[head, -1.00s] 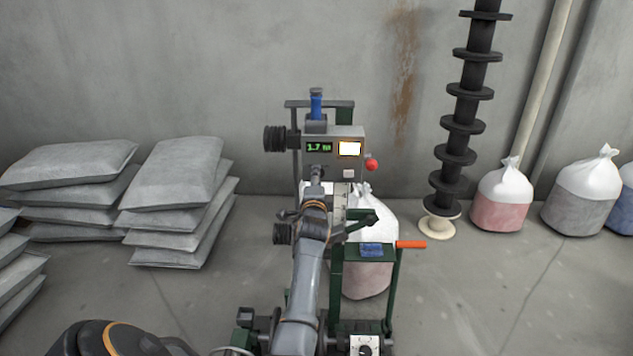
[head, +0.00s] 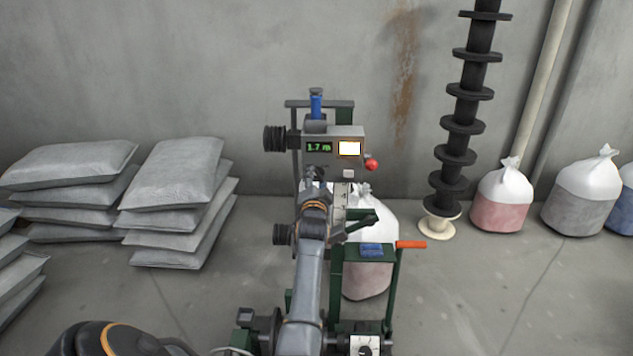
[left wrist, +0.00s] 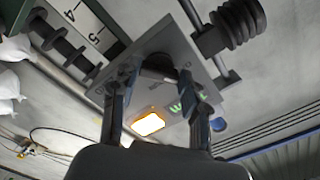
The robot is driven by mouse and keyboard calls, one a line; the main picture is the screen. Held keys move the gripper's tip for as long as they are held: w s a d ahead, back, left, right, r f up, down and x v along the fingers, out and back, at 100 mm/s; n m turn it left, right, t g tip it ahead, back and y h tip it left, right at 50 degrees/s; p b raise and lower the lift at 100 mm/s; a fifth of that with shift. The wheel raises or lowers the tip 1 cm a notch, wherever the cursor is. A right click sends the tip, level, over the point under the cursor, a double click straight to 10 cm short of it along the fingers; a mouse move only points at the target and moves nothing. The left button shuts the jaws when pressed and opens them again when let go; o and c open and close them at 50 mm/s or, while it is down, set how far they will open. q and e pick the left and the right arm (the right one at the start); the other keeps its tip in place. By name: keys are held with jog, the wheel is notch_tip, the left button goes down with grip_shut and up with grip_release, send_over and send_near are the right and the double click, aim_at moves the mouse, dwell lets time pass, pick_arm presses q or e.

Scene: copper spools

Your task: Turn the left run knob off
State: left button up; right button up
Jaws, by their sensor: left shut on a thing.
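The control box (head: 343,146) on the machine has a green digital display (head: 319,147), a lit white button (head: 349,148) and a red mushroom button (head: 372,165). My left gripper (head: 317,186) reaches up to the lower left of the box, mostly hidden behind my own wrist in the head view. In the left wrist view, my left gripper (left wrist: 159,80) has its two fingers on either side of a dark knob (left wrist: 158,67) on the box's face, shut on it. The knob's pointer is hard to make out. My right gripper is not in view.
A white dial (head: 364,345) sits low on the machine. An orange handle (head: 411,244) sticks out right. Grey sacks (head: 180,190) are stacked left; a tied bag (head: 370,270) stands behind the frame. A black ribbed column (head: 462,125) rises at right. Floor between is clear.

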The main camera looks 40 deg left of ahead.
pick_arm(q)
jog(key=shift+f, duration=0.15)
jog(key=o, duration=1.2)
jog(key=shift+c, duration=0.2)
jog(key=v, duration=1.2)
